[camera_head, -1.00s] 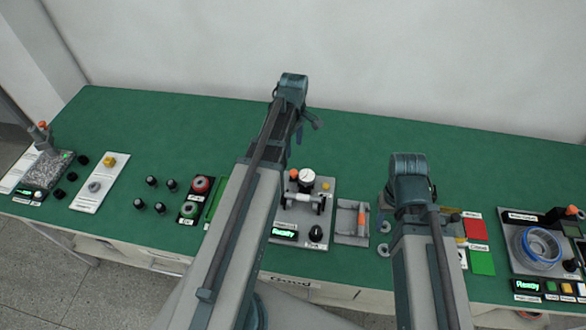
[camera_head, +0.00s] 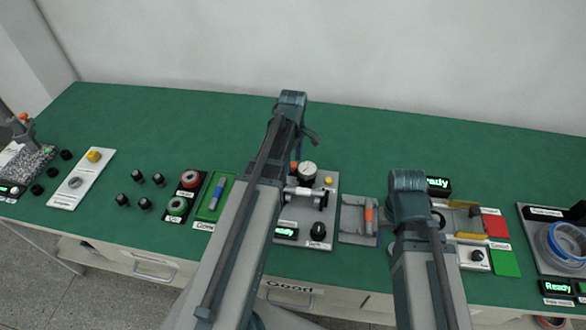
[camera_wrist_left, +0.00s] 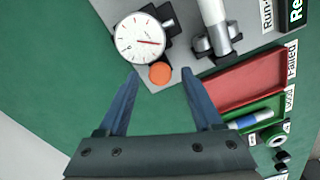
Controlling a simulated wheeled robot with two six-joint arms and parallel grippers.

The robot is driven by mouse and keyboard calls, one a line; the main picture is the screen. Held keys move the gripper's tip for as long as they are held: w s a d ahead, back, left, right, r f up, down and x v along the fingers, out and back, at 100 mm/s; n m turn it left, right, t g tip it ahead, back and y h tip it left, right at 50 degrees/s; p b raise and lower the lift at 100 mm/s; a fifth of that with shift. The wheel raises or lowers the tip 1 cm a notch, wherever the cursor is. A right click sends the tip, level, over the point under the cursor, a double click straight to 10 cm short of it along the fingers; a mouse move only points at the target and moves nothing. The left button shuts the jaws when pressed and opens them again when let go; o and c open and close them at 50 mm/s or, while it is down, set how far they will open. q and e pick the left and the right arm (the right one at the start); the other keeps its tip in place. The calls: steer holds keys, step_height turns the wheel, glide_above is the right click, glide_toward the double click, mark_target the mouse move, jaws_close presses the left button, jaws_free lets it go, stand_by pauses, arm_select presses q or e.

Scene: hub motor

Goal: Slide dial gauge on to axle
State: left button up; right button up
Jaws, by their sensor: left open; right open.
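The dial gauge (camera_head: 307,170) has a white round face and stands on a grey fixture plate (camera_head: 325,215). In the left wrist view the gauge (camera_wrist_left: 141,38) is just beyond my left gripper (camera_wrist_left: 159,72), with an orange round part (camera_wrist_left: 161,73) beside it.
Left of the fixture is a green tray (camera_head: 208,212) holding a blue-and-grey part. A grey holder with an orange part (camera_head: 369,215) stands to the right, near my right arm. The green bench (camera_head: 220,120) is clear behind.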

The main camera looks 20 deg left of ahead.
arm_select(q)
steer(key=shift+f, duration=0.4)
steer(key=shift+r, duration=0.1)
jaws_close()
stand_by(1.1)
